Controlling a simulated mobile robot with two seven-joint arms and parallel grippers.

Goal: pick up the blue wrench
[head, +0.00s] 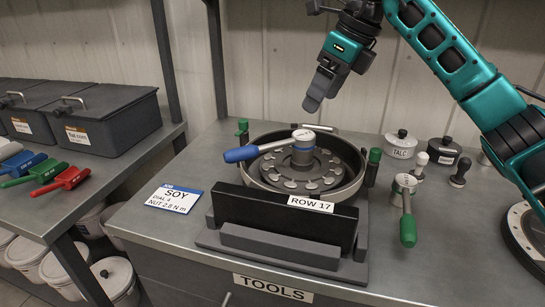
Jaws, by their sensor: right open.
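The blue wrench (242,154) has a blue handle that points left and a round pale dial head at its right end. It sits on the central hub of the round seed meter (357,180), with its handle reaching out over the left rim. My right gripper (313,99) is open and empty, in the air above and behind the meter, apart from the wrench. Its fingers are seen edge-on, so the gap between them hardly shows. My left gripper is out of view.
A black ROW 17 block (270,219) stands in front of the meter. A green-handled wrench (408,228) rests on a stand to the right, near a TALC pot (400,146) and a small black-knobbed tool (461,172). A SOY card (173,199) lies left. Bench between card and meter is clear.

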